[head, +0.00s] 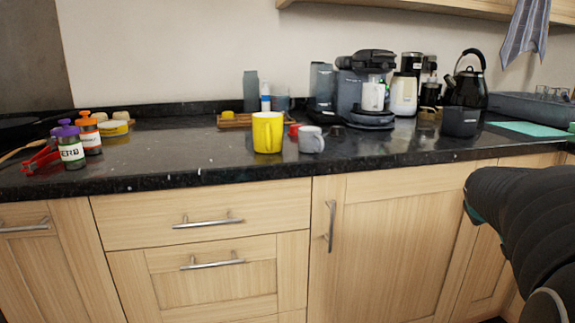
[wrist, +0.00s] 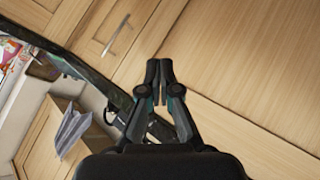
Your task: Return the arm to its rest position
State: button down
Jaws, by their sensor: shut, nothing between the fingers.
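My gripper (wrist: 159,72) shows in the wrist view with its two dark fingers together and nothing between them. Behind it are light wood cabinet fronts (wrist: 240,60), seen tilted. In the head view my dark arm comes in at the lower right, in front of the cabinet doors and below the counter edge. The fingers cannot be made out in the head view. No object is in my gripper.
The black granite counter (head: 200,160) holds a yellow mug (head: 267,132), a grey mug (head: 311,140), a coffee machine (head: 368,90), a black kettle (head: 467,88) and spice jars (head: 70,148). A cloth (head: 527,28) hangs at upper right. Drawer handles (head: 208,222) stick out from the cabinets.

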jog(key=s+a+f+y, duration=0.2)
jog(key=s+a, duration=0.5)
jog(key=a, duration=0.4)
jog(key=s+a+f+g+y, duration=0.1)
jog(key=s+a+f+y, duration=0.2)
jog(key=s+a, duration=0.4)
jog(key=s+a+f+g+y, duration=0.1)
jog(key=s+a+f, duration=0.4)
jog(key=a, duration=1)
jog(key=s+y, duration=0.1)
jog(key=s, duration=0.1)
jog(key=shift+s+a+n+y, duration=0.3)
jog(key=shift+s+a, duration=0.05)
